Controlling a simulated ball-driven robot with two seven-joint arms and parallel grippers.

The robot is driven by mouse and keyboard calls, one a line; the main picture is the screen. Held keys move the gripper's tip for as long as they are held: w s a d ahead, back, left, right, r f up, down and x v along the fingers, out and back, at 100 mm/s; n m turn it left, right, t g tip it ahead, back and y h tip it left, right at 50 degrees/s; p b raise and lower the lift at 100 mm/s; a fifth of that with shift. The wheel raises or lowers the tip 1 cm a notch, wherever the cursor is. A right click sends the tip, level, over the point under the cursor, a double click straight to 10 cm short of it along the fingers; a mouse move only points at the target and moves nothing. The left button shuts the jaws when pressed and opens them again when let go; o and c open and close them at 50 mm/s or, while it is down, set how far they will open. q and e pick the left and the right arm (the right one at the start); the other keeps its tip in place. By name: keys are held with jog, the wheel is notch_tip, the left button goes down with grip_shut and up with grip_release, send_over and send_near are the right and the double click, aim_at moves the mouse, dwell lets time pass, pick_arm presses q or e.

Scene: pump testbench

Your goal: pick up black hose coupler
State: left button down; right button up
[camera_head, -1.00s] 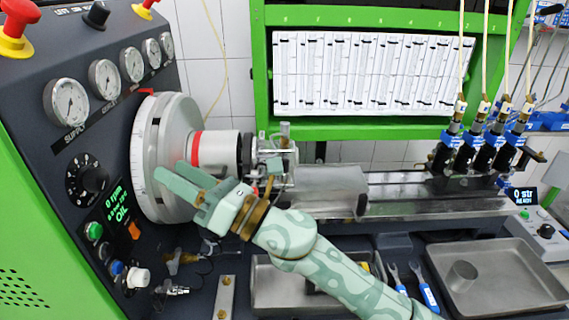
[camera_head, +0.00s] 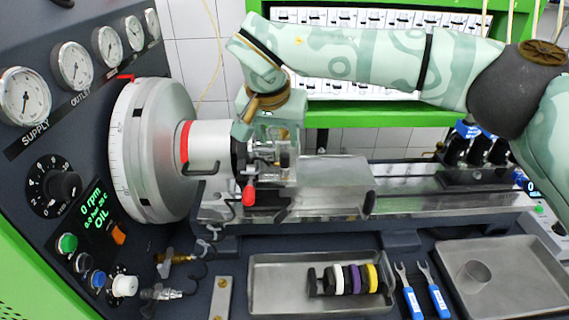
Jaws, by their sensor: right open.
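A row of small couplers stands in the left metal tray (camera_head: 262,300) at the bottom middle. Black pieces (camera_head: 329,281) are at the left of the row, beside white, purple and yellow ones. Which black piece is the hose coupler I cannot tell for sure. My right arm comes in from the right across the top. My right gripper (camera_head: 268,132) is open and points down at the pump fixture, well above and behind the tray. Its fingertips partly overlap the fixture. My left gripper is out of view.
The pump fixture (camera_head: 270,170) with a red-tipped lever (camera_head: 249,194) sits beside the big grey flywheel (camera_head: 160,150). A metal rail (camera_head: 420,205) runs behind the trays. Two blue-handled wrenches (camera_head: 438,300) lie between the left tray and a right tray (camera_head: 520,290) holding a cup.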

aim_at(284, 155)
jog(key=x, duration=0.5)
jog(key=shift+f, duration=0.15)
jog(key=x, duration=0.3)
jog(key=b+x, duration=0.1)
jog(key=x, duration=0.1)
jog(key=shift+w+d, duration=0.2)
jog(key=shift+d, duration=0.1)
grip_shut()
